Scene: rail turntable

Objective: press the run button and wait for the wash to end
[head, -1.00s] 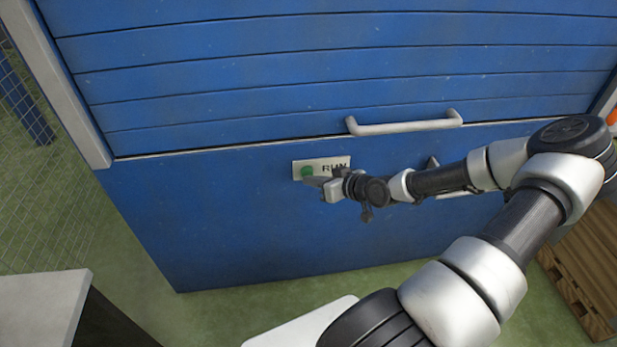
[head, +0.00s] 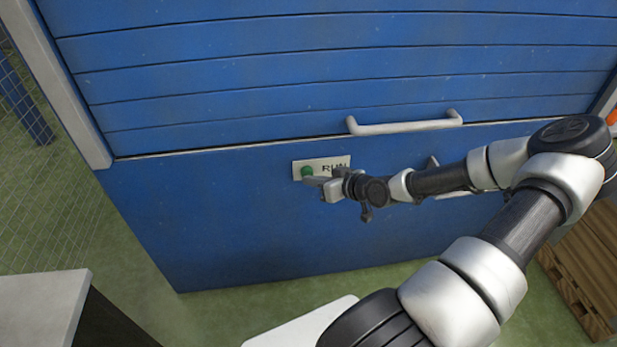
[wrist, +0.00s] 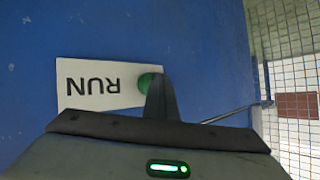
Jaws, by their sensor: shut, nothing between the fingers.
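The green run button (head: 307,171) sits on a pale plate marked RUN (head: 335,162) on the lower blue panel of the washer (head: 230,215). My gripper (head: 309,181) is shut and empty, with its tip at the lower edge of the button in the head view. In the wrist view the button (wrist: 146,82) is partly hidden behind my gripper's fingers (wrist: 158,80). The tip looks to be at the button, but I cannot tell whether it presses it. The slatted blue door (head: 300,70) is down, its lower edge meeting the panel.
A white bar handle (head: 405,125) sticks out from the door, above my arm. A wire mesh fence (head: 40,190) stands at the left, with a grey-topped table (head: 40,300) in front. A wooden pallet (head: 585,265) lies at the right.

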